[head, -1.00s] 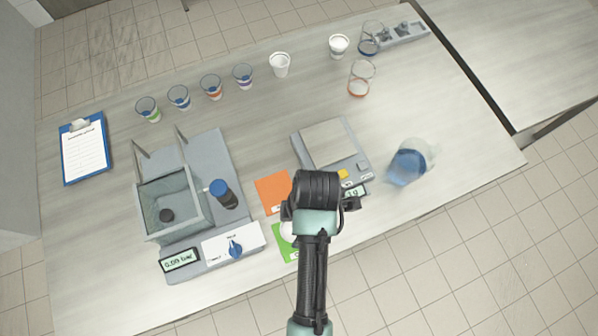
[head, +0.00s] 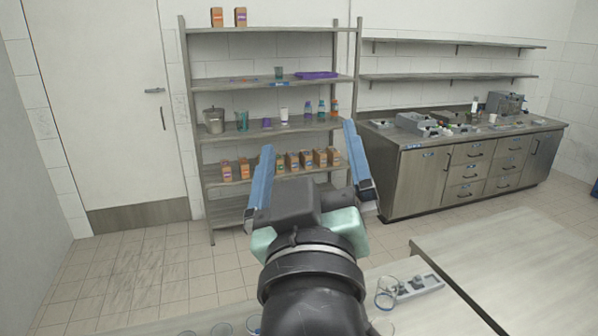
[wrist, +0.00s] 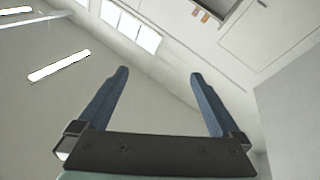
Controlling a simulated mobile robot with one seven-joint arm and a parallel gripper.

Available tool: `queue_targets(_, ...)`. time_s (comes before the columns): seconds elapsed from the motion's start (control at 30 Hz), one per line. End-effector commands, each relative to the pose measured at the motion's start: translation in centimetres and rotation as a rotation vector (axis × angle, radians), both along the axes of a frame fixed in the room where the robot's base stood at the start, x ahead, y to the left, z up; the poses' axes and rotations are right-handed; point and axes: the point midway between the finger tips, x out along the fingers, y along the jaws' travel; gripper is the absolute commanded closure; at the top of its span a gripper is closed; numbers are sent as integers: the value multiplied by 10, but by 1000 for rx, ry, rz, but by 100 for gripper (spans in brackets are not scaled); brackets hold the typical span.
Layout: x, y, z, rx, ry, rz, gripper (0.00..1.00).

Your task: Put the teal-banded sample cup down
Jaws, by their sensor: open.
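My gripper (head: 308,140) is raised in front of the shelving, its two blue fingers wide apart with nothing between them. The wrist view also shows the gripper (wrist: 158,76) open and empty, facing walls and ceiling lights. I cannot make out a teal-banded sample cup. Clear cup rims (head: 222,329) show at the bottom edge of the head view, but their bands are cut off. A teal cup (head: 279,73) stands on an upper shelf and a teal beaker (head: 242,121) on the shelf below; I cannot tell a band on either.
The shelf rack (head: 215,139) holds boxes, bottles, a metal pot (head: 214,121) and a purple tray (head: 316,75). A cabinet bench (head: 420,180) stands at right. A grey holder (head: 418,287) with glassware beside it is on the near table; the table at right (head: 530,265) looks bare.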

Motion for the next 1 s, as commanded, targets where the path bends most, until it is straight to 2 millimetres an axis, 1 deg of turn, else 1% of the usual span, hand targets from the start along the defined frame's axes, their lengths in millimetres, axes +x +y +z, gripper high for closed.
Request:
queue_targets(0.03,-19,4,43,71,-135,29,0)
queue_targets(0.1,-45,6,86,158,-287,75,0)
queue_targets(0.2,-77,9,126,245,-442,137,0)
queue_targets(0.3,-96,10,146,291,-522,179,0)
queue_targets(0.4,-102,11,152,306,-550,194,0)
queue_targets(0.7,-101,10,151,306,-546,193,0)
queue_targets(0.77,-101,11,141,306,-545,193,0)
queue_targets(1.0,-101,11,93,309,-543,199,0)
